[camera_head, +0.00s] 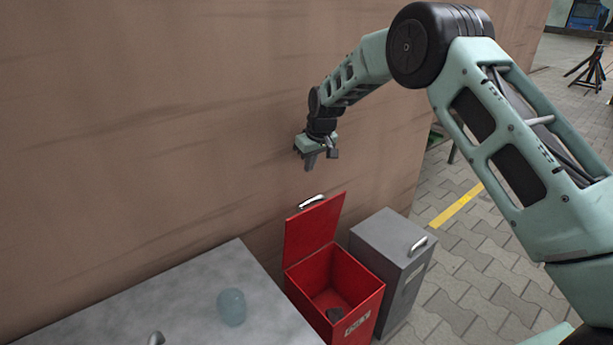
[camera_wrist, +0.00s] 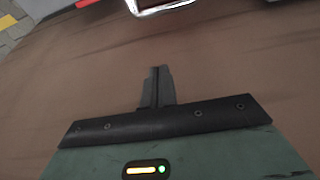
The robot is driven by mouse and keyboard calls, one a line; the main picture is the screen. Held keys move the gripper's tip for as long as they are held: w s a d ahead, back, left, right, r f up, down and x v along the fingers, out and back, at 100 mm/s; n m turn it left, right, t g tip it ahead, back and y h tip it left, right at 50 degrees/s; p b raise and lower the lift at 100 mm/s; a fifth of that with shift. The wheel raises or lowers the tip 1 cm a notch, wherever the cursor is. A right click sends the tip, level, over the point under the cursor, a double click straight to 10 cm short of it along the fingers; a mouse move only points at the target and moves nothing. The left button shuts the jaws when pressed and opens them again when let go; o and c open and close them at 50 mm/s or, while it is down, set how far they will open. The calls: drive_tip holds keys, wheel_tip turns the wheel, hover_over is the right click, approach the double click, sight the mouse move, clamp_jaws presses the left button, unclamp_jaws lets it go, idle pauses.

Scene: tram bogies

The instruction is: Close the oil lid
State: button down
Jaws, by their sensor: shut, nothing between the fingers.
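A red bin (camera_head: 356,302) stands on the floor with its red lid (camera_head: 313,235) raised, leaning back towards the brown wall. A metal handle (camera_head: 311,202) sits near the lid's top edge.
A grey bin (camera_head: 393,250) with a shut lid stands right of the red one. A grey table (camera_head: 190,300) with a translucent bluish round object (camera_head: 231,307) is at the front left. The brown wall (camera_head: 150,130) is close behind. Paved floor lies open to the right.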

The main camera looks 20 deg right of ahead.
drive_tip(key=x, duration=0.9)
drive_tip(key=shift+a+f, duration=0.15)
drive_tip(key=shift+f, duration=0.25)
drive_tip(key=shift+s+d+r, duration=0.1)
drive_tip(key=shift+s+d, duration=0.15)
drive_tip(key=shift+s, duration=0.4)
drive_tip(key=shift+s+d, duration=0.25)
drive_tip(key=shift+s, duration=0.4)
drive_tip(key=shift+s+d+r, duration=0.1)
drive_tip(key=shift+s+d, duration=0.15)
drive_tip(key=shift+s, duration=0.35)
